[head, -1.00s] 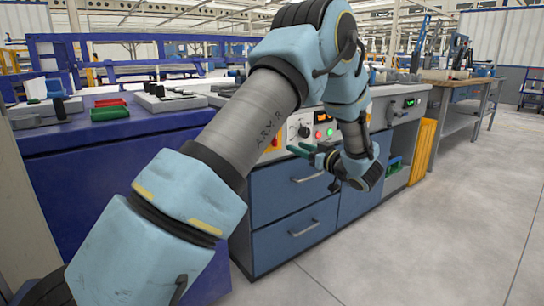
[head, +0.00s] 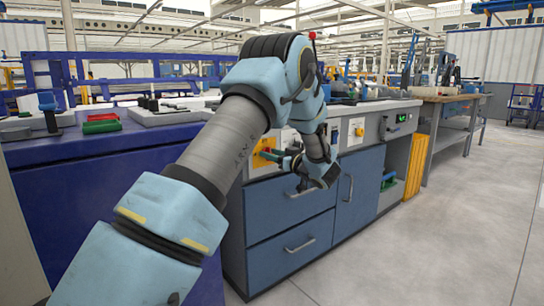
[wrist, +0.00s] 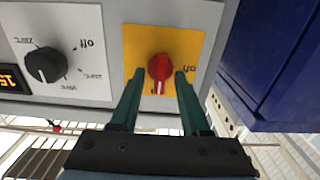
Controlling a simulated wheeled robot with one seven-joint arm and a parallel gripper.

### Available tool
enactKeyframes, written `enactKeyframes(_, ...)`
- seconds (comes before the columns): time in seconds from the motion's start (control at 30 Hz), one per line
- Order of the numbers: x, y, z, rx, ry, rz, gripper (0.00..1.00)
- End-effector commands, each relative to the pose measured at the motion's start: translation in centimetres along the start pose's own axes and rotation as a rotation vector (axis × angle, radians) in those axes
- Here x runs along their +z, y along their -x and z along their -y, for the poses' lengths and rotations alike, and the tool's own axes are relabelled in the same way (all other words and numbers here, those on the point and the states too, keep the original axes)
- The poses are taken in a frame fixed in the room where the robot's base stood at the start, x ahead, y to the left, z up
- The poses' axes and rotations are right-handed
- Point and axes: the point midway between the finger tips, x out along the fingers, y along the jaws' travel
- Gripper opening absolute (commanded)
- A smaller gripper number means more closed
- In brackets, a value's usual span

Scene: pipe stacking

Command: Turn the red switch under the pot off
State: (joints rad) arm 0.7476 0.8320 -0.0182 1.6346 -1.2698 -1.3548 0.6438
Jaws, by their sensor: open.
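The red switch (wrist: 160,66) is a round knob on a yellow plate (wrist: 195,38) in the wrist view. Its white mark points down in the picture, away from the "off" label at its right. My gripper (wrist: 159,74) is open, with one green finger on each side of the knob. I cannot tell whether the fingers touch it. In the head view the yellow plate (head: 262,148) shows on the cabinet front, with my gripper (head: 276,158) right beside it. My gripper hides most of the switch there. I cannot make out a pot.
A black dial (wrist: 46,65) on a white plate sits left of the switch in the wrist view, beside an orange display (wrist: 8,80). A blue cabinet (wrist: 285,70) is close on the right. Drawers with handles (head: 300,192) lie below. The floor at right is clear.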

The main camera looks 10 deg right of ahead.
Motion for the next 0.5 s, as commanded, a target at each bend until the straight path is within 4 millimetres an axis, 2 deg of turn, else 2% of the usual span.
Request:
enactKeyframes(0.13,0.01,0.02,0.00,0.000,0.000,0.000,0.45)
enactKeyframes(0.5,0.03,0.05,0.00,0.000,0.000,0.001,0.04)
